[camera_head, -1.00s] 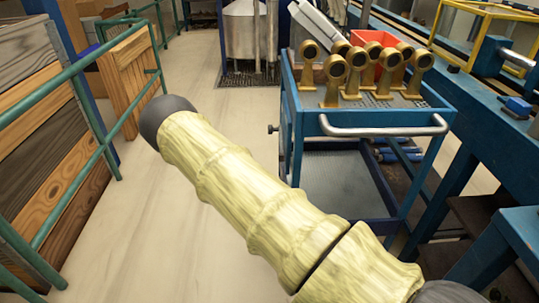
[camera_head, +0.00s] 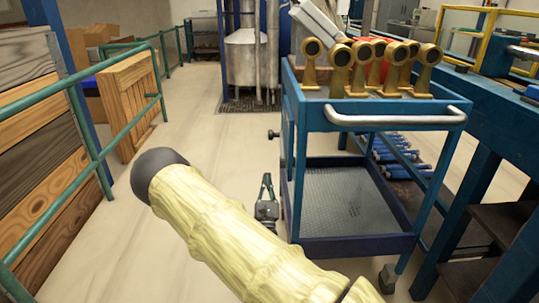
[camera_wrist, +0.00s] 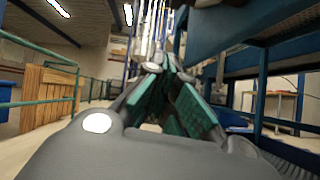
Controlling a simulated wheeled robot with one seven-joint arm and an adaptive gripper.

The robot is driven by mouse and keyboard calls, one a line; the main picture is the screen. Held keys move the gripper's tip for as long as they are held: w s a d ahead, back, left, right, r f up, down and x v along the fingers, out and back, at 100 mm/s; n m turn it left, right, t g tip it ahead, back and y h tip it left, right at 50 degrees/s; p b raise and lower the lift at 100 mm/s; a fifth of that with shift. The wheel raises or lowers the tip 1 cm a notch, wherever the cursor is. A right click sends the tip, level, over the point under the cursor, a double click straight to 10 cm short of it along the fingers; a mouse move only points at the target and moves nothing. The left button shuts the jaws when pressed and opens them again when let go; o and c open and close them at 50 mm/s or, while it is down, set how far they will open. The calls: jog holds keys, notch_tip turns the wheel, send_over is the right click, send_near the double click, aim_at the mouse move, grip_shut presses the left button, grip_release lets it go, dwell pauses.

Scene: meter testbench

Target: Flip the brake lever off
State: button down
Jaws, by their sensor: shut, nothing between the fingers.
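The blue cart (camera_head: 300,125) stands right of the middle in the head view. A small dark knob (camera_head: 273,134) sticks out of its left side; I cannot tell whether this is the brake lever. No brake lever can be made out clearly. My gripper (camera_head: 267,178) is low beside the cart's left side, pointing away from me, with its fingers together and empty. In the wrist view, its green-padded fingers (camera_wrist: 171,58) fill the middle, with the cart's blue side at the upper right. A cart caster (camera_head: 388,278) shows at the front right bottom.
Several brass pieces (camera_head: 311,65) stand on the cart's top behind a metal handle (camera_head: 396,116). A blue bench (camera_head: 500,125) stands close on the right. A green railing (camera_head: 85,130) and wooden panels (camera_head: 40,160) line the left. The floor between is clear.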

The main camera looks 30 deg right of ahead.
jog(key=w+d+r+b, duration=0.4)
jog(key=w+r, duration=0.1)
jog(key=r, duration=0.4)
jog(key=shift+w+r, duration=0.2)
jog(key=shift+r, duration=0.05)
dwell(0.5)
jog(key=shift+d, duration=0.1)
jog(key=shift+d, duration=0.1)
jog(key=shift+r, duration=0.1)
